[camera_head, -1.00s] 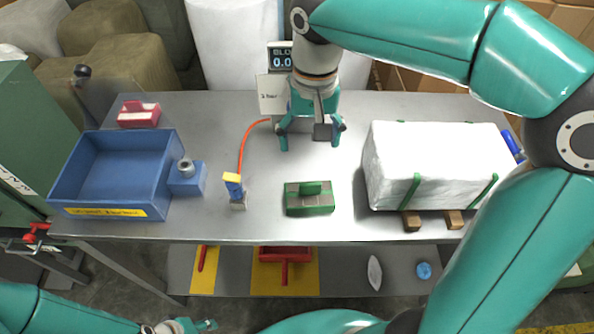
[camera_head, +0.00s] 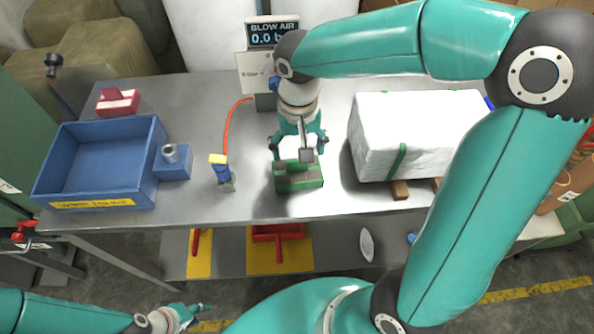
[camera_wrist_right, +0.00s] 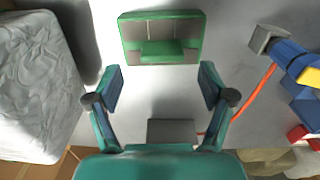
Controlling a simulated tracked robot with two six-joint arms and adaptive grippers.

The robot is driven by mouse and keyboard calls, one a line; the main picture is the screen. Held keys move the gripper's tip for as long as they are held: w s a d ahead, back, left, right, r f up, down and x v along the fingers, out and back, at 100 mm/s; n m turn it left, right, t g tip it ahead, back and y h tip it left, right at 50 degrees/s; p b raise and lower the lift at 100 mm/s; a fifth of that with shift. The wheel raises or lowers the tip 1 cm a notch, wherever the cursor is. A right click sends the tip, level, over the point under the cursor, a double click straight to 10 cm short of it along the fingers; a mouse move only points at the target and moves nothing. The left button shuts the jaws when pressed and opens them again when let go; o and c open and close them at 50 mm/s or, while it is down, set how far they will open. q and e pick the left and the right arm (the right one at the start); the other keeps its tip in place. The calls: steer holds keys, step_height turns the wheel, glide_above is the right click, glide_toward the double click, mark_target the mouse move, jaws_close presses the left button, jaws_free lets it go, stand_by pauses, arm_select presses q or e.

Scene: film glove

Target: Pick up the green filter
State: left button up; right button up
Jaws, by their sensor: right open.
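The green filter (camera_head: 298,182) is a small green block with a raised middle grip and grey-brown panels, lying on the grey bench near its front edge. In the right wrist view the filter (camera_wrist_right: 160,48) is whole, beyond the fingertips and roughly centred between them. My right gripper (camera_head: 298,147) is open and empty, over the bench just behind the filter, partly covering its back edge in the head view. Its spread fingers (camera_wrist_right: 159,76) show in the wrist view, apart from the filter. My left gripper (camera_head: 192,312) is low at the bottom left, far from the filter; its jaw gap is unclear.
A white wrapped block (camera_head: 385,150) on wooden feet stands right of the filter. An air nozzle (camera_head: 222,172) with an orange hose stands left, beside a blue bin (camera_head: 145,182) and a red block (camera_head: 117,102). A lower shelf (camera_head: 340,262) holds red tools.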

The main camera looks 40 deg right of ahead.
mark_target(297, 163)
steer(key=f, duration=0.4)
steer(key=shift+s+a+f+p, duration=0.15)
steer(key=shift+a+f+p, duration=0.1)
steer(key=shift+p, duration=0.05)
steer(key=c, duration=1.3)
steer(key=shift+r, duration=0.2)
